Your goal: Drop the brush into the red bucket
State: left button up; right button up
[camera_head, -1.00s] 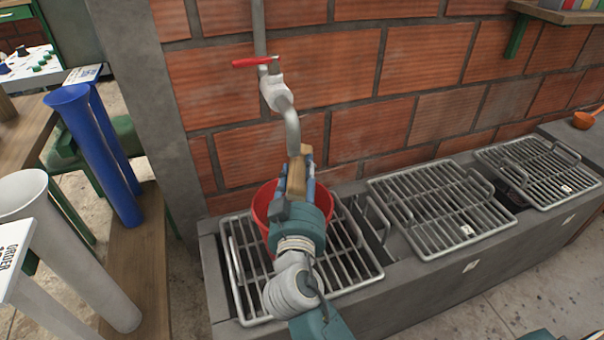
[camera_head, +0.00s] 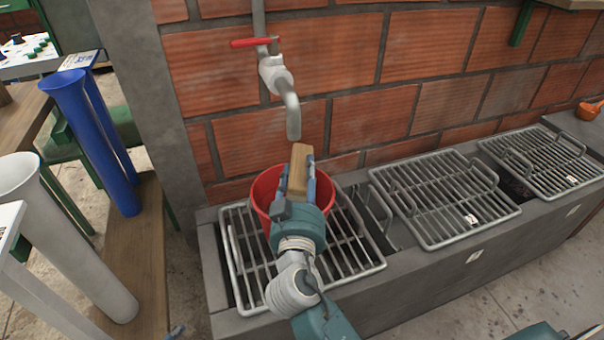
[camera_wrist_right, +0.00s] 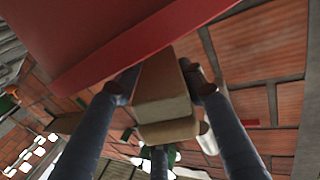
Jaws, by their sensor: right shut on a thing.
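The brush (camera_head: 300,158) is a wooden block, gripped between the fingers of my right gripper (camera_head: 297,170). In the right wrist view the brush (camera_wrist_right: 162,98) sits between the dark fingers of the gripper. The red bucket (camera_head: 263,188) stands on the left grate under the tap. My right gripper and the brush are over the bucket in the head view, hiding part of its opening and front. The bucket's red surface (camera_wrist_right: 105,40) fills the top of the wrist view, close to the fingers. The bucket's inside is mostly hidden. My left gripper is not in view.
A tap (camera_head: 284,85) with a red handle hangs just above and behind the brush. Metal grates (camera_head: 440,205) line the concrete ledge to the right. Blue (camera_head: 95,140) and white tubes stand at the left. A brick wall closes off the back.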

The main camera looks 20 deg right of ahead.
aim_at(300, 197)
jog(key=o, duration=1.3)
jog(key=shift+s+a+f, duration=0.1)
jog(key=shift+s+a, duration=0.05)
jog(key=shift+s, duration=0.2)
jog(key=v, duration=1.1)
jog(key=shift+s, duration=0.15)
